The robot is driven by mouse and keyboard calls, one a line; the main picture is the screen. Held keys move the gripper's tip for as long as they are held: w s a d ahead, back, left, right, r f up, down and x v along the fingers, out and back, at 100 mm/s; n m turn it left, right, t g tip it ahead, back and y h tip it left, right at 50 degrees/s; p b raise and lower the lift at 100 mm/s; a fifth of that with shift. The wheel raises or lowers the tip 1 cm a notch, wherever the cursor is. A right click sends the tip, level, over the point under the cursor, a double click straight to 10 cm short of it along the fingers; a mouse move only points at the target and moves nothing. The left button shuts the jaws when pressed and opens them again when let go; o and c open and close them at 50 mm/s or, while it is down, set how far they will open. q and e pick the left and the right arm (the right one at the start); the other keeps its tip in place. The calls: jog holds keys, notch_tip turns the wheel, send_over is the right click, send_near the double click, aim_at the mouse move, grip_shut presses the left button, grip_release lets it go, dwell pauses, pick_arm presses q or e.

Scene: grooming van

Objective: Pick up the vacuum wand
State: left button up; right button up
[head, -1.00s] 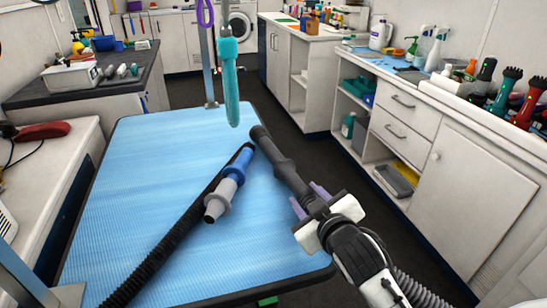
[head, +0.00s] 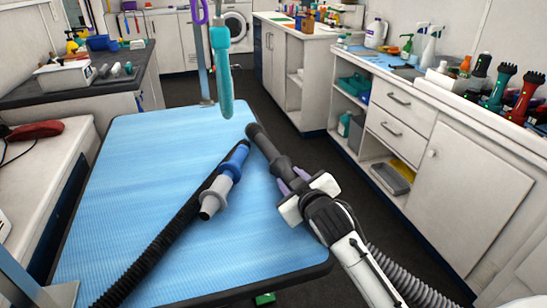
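The vacuum wand (head: 267,150) is a dark grey tube lying over the right part of the blue grooming table, its far end near the teal hanging loop. Its near part is hidden under my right gripper and arm. My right gripper (head: 293,180) is over the wand, with its purple fingers apart on either side of it; it looks open, and contact is hard to tell. A grey ribbed hose (head: 410,288) shows beside my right arm, its join to the wand hidden. My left gripper is not in view.
A black hose with a blue and grey nozzle (head: 225,180) lies on the blue table (head: 140,165), left of the wand. A teal loop (head: 223,80) hangs above the table's far edge. White cabinets (head: 465,185) stand to the right across a dark floor.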

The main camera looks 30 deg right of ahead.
jog(key=c, duration=0.4)
jog(key=shift+r, duration=0.2)
jog(key=shift+c, duration=0.2)
notch_tip(320, 180, up, 9)
jog(key=p, duration=0.2)
jog(key=shift+r+p, duration=0.1)
jog(key=shift+p, duration=0.2)
jog(key=shift+r, duration=0.35)
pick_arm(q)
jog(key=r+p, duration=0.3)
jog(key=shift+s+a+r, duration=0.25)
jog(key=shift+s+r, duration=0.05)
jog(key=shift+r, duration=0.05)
pick_arm(e)
jog(key=s+a+r+n+y, duration=0.1)
jog(key=s+a+r+y, duration=0.1)
jog(key=s+a+r, duration=0.2)
jog(key=s+a+r+n+y, duration=0.2)
jog(key=s+a+r, duration=0.1)
jog(key=a+r, duration=0.6)
jog(key=shift+s+a+r+t, duration=0.2)
jog(key=shift+s+a+t, duration=0.15)
jog(key=shift+a, duration=0.45)
